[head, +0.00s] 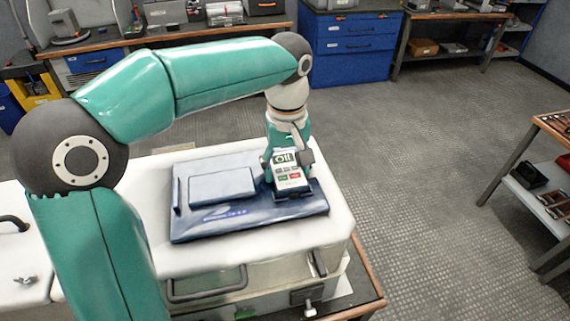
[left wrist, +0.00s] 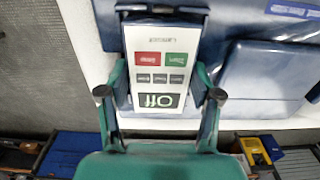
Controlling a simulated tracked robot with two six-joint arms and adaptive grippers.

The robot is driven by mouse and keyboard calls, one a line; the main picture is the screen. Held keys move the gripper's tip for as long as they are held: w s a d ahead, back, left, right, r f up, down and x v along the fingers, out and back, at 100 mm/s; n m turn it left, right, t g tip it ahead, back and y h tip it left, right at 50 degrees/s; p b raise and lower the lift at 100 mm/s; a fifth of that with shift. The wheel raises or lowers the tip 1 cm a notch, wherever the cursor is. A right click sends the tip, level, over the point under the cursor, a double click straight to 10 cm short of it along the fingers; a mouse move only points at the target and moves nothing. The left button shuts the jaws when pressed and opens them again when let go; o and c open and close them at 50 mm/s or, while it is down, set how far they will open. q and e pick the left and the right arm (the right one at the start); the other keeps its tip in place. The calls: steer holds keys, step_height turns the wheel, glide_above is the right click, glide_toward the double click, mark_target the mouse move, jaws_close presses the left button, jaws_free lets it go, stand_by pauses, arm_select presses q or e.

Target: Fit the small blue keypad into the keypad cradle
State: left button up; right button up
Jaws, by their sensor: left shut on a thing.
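The small keypad (head: 290,176) has a white face with a display reading "Off" and green, red and grey buttons. It also shows in the left wrist view (left wrist: 162,65). My left gripper (left wrist: 160,78) is shut on it, one finger along each long side. In the head view the left gripper (head: 284,160) reaches down from above, behind the keypad. The dark blue keypad cradle (head: 294,193) is at the right end of the blue panel, and its edge shows at the top of the wrist view (left wrist: 160,10). The keypad's lower end is at the cradle; I cannot tell whether it is seated.
The blue panel (head: 250,225) lies on a white housing (head: 335,235), with a raised flat block (head: 222,185) left of the cradle. Blue drawers (head: 350,45) and benches stand at the back. A metal shelf (head: 550,190) stands at the right. The floor between is clear.

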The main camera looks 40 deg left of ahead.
arm_select(q)
steer(key=o, duration=1.3)
steer(key=shift+c, duration=0.2)
steer(key=shift+r, duration=0.1)
step_height(320, 180, up, 12)
